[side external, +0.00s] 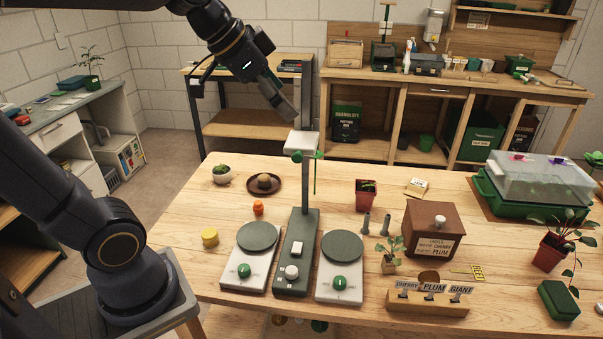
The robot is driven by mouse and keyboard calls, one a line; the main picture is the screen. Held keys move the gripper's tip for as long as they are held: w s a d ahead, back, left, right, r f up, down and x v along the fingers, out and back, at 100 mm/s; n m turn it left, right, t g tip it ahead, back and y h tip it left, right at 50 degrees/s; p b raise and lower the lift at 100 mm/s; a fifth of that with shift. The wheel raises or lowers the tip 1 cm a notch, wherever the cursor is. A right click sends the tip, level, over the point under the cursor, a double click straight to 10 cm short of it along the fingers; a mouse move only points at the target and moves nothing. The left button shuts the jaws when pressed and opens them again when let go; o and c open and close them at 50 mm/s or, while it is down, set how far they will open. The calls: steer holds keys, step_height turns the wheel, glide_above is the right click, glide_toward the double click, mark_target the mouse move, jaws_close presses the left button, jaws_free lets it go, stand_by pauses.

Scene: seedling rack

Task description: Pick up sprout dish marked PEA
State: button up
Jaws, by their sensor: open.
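I cannot make out any dish marked PEA in the side external view, and no PEA lettering is legible. Two round dark plates stand on white bases with green knobs, the left plate (258,236) and the right plate (342,247). A brown saucer (264,194) with a small round item in it sits at the table's back left. My gripper (284,106) is high above the back of the table, tilted down to the right, close to the white top of a grey column stand. Its fingers look empty and open, though they are small and dark here.
The grey column stand (307,190) rises between the plates. A wooden box (433,228), a block with CHERRY, PLUM and GIANT tags (427,304), and a covered green tray (488,192) fill the right.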

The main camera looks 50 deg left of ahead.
steer(key=w+a+f+n+y, duration=0.1)
steer(key=w+a+f, duration=0.1)
steer(key=w+a, duration=0.5)
steer(key=w+a+f+n+y, duration=0.1)
steer(key=w+a+f, duration=0.1)
steer(key=a, duration=0.9)
steer(key=a+f+n+g, duration=0.1)
steer(key=a+f, duration=0.3)
steer(key=a, duration=0.3)
steer(key=a+f+n, duration=0.1)
steer(key=a+f, duration=0.2)
steer(key=a, duration=0.3)
steer(key=s+a+f+n+g+y, duration=0.1)
steer(key=s+a+f+n, duration=0.2)
steer(key=s+a+f, duration=0.55)
steer(key=n+g, duration=0.1)
glide_above(221, 170)
steer(key=s+d, duration=0.1)
steer(key=s, duration=0.1)
steer(key=f, duration=1.5)
steer(key=shift+s+f, duration=0.2)
steer(key=shift+f, duration=0.1)
steer(key=shift+x, duration=3.1)
steer(key=shift+w+a, duration=0.1)
steer(key=shift+c, duration=0.4)
